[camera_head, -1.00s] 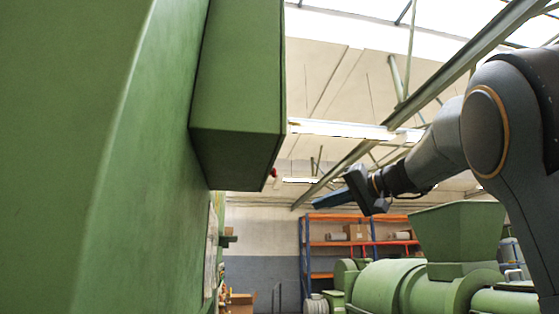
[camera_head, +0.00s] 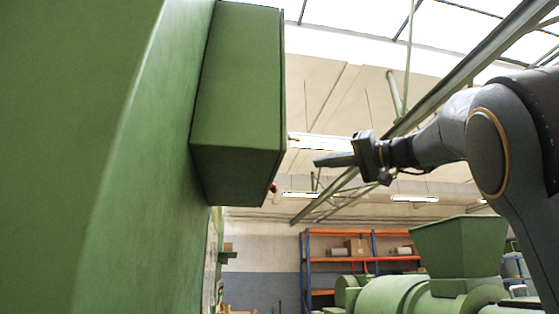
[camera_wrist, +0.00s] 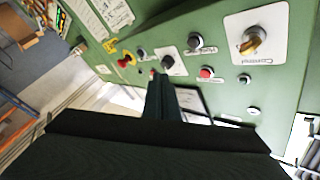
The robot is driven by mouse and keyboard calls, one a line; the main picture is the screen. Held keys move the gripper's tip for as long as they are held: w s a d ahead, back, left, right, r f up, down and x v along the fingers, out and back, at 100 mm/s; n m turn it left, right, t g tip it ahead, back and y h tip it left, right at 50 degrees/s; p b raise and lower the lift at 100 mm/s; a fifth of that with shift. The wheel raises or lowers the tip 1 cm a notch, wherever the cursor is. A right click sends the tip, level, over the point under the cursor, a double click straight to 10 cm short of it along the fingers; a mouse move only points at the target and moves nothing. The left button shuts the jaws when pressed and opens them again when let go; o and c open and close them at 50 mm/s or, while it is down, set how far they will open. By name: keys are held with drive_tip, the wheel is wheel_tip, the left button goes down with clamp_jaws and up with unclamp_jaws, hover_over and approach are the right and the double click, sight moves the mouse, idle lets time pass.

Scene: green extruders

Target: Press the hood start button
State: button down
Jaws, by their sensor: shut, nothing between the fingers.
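The green control box (camera_head: 235,105) hangs on the left in the head view, its button face turned right and seen almost edge-on. The small labels are too blurred to tell which is hood start. My gripper (camera_head: 318,161) is shut and empty, pointing left at the panel with a gap between. Its fingers (camera_wrist: 160,82) hide part of the panel.
A brass-coloured switch on a white plate (camera_wrist: 252,41) sits at the panel's upper right. A large green machine wall (camera_head: 90,150) fills the left. A green hopper (camera_head: 458,250) and orange shelves (camera_head: 345,235) stand behind. Open air lies between my gripper and the box.

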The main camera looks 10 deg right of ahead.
drive_tip(key=a, duration=0.8)
drive_tip(key=shift+b, duration=0.35)
drive_tip(key=shift+a, duration=0.1)
idle(1.7)
drive_tip(key=shift+a+b, duration=0.25)
drive_tip(key=shift+b, duration=0.2)
drive_tip(key=shift+a+b, duration=0.3)
drive_tip(key=shift+a, duration=0.1)
idle(0.4)
drive_tip(key=shift+d, duration=0.8)
drive_tip(key=shift+d+b, duration=0.35)
drive_tip(key=shift+d, duration=2.15)
